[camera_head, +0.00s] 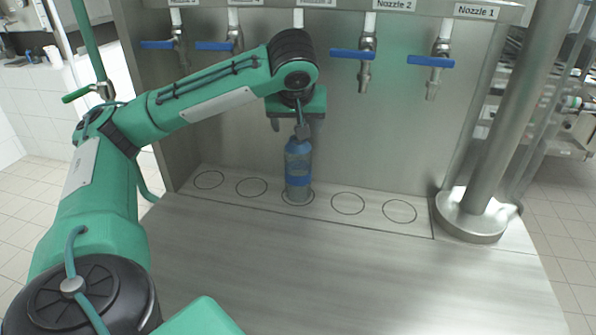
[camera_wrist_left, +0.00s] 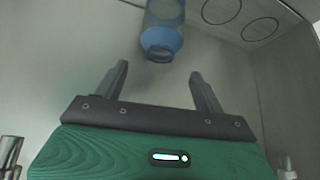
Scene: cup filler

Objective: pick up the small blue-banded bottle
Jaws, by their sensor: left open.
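The small blue-banded bottle (camera_head: 298,172) stands upright on the middle marked circle under the row of nozzles. In the left wrist view the bottle (camera_wrist_left: 163,30) lies beyond the fingertips, roughly between their lines, with its blue neck end nearest. My left gripper (camera_head: 302,130) is above the bottle in the head view, and its fingers partly overlap the bottle's top there. In the wrist view the left gripper (camera_wrist_left: 158,72) has its two dark fingers spread, with nothing between them. My right gripper is not in view.
Nozzles with blue handles (camera_head: 353,54) hang from the steel back panel. Empty marked circles (camera_head: 348,204) lie on both sides of the bottle. A steel post (camera_head: 505,120) stands at the right. The front of the table (camera_head: 350,275) is clear.

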